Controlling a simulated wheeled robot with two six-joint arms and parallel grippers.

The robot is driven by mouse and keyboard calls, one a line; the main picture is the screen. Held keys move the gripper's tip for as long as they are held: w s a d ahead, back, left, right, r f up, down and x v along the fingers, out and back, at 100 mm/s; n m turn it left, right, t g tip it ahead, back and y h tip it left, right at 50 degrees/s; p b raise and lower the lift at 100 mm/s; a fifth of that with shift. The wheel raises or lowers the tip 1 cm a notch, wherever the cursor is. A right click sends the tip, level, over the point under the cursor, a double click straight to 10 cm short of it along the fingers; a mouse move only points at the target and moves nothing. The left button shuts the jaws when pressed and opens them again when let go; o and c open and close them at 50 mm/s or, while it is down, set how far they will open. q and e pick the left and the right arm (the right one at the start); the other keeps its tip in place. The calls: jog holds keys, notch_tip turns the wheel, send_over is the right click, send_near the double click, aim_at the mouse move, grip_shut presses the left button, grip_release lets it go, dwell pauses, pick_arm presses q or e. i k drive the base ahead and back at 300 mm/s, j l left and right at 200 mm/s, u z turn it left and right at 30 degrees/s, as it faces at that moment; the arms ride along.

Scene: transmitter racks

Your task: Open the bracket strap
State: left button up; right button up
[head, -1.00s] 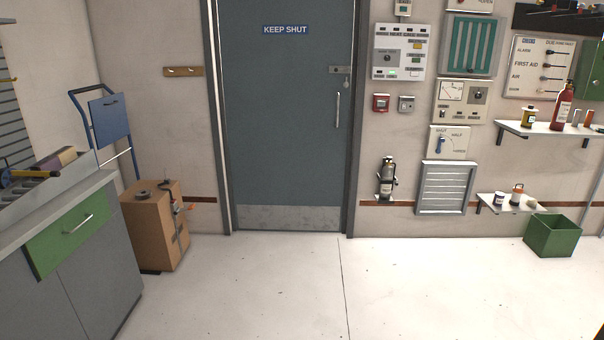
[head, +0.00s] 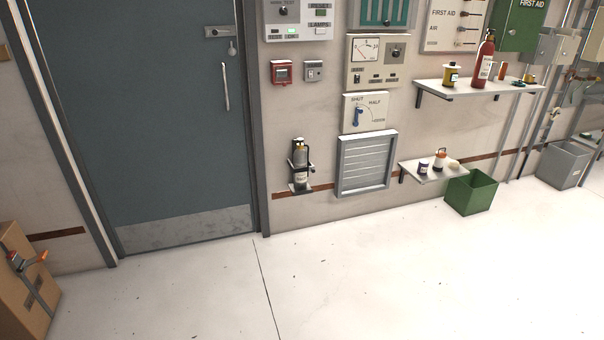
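A wall bracket (head: 290,185) is mounted low on the wall, just right of the door. A small dark and silver extinguisher-like cylinder (head: 299,153) stands upright in it. A dark strap (head: 309,166) appears to run around the cylinder's middle; its clasp is too small to make out, and I cannot tell whether it is open or fastened. Neither of my grippers shows in the head view.
A grey door (head: 150,110) stands shut at the left. A cardboard box (head: 20,290) with tools against it is at the lower left. A louvred vent (head: 366,163), a low shelf (head: 430,172) and a green bin (head: 471,192) lie right of the bracket. The floor in front is clear.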

aim_at(311, 169)
jog(key=i+l, duration=0.2)
jog(key=i, duration=0.3)
jog(key=i+l, duration=0.25)
jog(key=i, duration=0.25)
jog(key=i+l+u, duration=0.4)
jog(key=i+l, duration=1)
jog(key=l, duration=0.1)
